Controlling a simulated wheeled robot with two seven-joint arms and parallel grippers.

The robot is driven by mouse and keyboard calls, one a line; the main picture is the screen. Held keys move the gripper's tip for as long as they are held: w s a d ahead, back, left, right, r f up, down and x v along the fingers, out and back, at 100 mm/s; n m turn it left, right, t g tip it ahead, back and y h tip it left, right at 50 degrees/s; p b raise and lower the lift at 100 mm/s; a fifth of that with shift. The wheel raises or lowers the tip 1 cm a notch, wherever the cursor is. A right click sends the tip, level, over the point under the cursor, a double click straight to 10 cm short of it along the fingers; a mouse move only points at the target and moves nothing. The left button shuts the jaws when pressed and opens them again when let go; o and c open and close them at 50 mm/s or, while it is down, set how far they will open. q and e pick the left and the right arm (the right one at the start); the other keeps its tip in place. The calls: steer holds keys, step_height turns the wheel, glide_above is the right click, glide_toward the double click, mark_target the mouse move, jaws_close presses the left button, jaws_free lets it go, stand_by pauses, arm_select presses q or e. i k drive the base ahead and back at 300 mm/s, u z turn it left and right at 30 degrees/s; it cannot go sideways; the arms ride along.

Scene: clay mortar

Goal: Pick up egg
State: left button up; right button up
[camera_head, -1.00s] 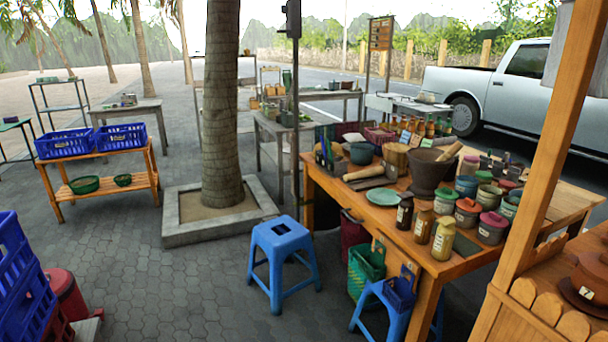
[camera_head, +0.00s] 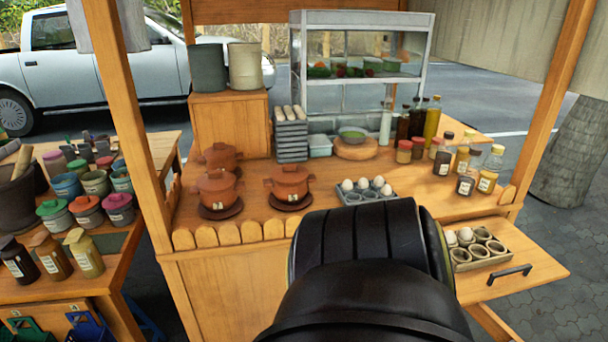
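Several white eggs (camera_head: 362,184) sit in a grey tray (camera_head: 352,199) on the wooden stall counter, right of the clay pots. More eggs (camera_head: 465,235) lie in a second tray with round cups (camera_head: 484,254), in the pulled-out drawer or shelf at the lower right; some of its cups look empty. A large black part of my own arm covers the lower middle and hides the counter front and part of the drawer. Neither gripper's fingers show.
Clay pots (camera_head: 290,184) stand left of the egg tray. Bottles and jars (camera_head: 432,122) crowd the counter's right. A glass case (camera_head: 360,70) stands behind. Wooden posts (camera_head: 128,125) frame the stall. A side table with jars (camera_head: 88,215) is at left.

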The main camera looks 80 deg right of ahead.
mark_target(386, 191)
steer(key=z, duration=3.95)
